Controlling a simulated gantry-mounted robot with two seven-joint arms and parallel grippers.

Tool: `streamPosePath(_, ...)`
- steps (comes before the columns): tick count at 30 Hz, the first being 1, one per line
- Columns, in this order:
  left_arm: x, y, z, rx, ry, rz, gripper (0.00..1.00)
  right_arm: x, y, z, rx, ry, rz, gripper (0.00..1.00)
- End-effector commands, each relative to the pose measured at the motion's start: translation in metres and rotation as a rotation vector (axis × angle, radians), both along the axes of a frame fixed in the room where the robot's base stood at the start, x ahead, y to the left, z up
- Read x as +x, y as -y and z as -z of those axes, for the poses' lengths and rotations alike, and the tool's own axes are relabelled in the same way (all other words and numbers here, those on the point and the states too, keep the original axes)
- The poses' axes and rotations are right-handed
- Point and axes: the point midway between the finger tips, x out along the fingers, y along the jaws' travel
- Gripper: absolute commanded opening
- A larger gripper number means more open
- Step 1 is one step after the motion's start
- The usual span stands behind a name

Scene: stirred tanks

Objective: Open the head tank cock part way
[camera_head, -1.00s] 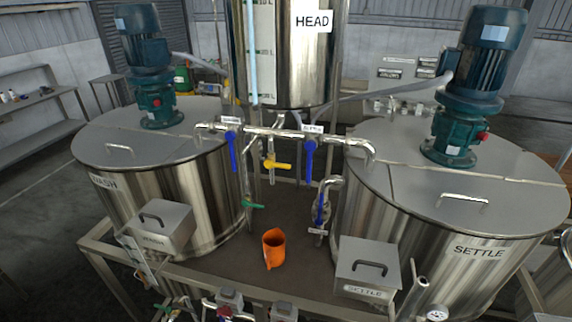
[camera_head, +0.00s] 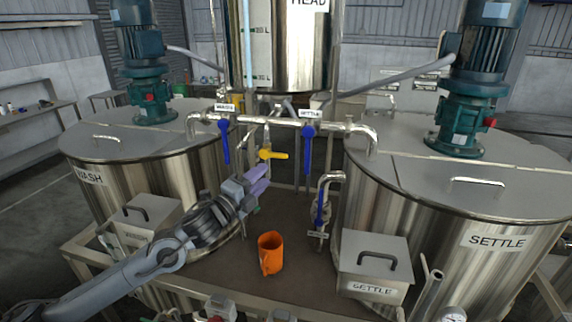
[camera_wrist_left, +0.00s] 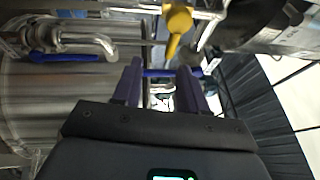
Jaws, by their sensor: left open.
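The head tank (camera_head: 305,55) is a tall steel cylinder at the top middle, marked HEAD. Below it, on the pipework, is a cock with a yellow handle (camera_head: 274,155) that points to the right. My left gripper (camera_head: 262,178), with purple fingers, is just below the yellow handle, apart from it. It is open and empty. In the left wrist view the yellow handle (camera_wrist_left: 177,24) shows beyond the fingertips, above the gap between the fingers (camera_wrist_left: 160,80). A blue handle (camera_wrist_left: 158,73) shows behind that gap. My right gripper is out of view.
Blue handles hang at the WASH (camera_head: 225,142) and SETTLE (camera_head: 308,148) labels, either side of the yellow one. An orange jug (camera_head: 270,254) stands on the deck below. The wash tank (camera_head: 120,185) and settle tank (camera_head: 480,240) flank the pipework.

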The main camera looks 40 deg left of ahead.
Motion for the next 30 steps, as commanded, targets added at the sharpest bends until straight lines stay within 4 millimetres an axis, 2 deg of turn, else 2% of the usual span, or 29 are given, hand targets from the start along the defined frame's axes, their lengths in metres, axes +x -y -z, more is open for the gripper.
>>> streamPosePath(3, 0.003, -0.001, -0.014, 0.006, 0.027, -0.002, 0.42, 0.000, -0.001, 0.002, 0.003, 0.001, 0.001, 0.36)
streamPosePath(8, 0.013, -0.002, -0.021, 0.000, 0.033, -0.004, 0.42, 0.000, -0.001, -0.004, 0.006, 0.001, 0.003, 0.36)
streamPosePath(24, 0.088, 0.000, -0.034, -0.001, 0.030, -0.003, 0.42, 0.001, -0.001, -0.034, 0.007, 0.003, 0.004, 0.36)
streamPosePath(30, 0.103, 0.000, -0.035, 0.002, 0.030, -0.001, 0.42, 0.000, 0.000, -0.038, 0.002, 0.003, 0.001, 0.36)
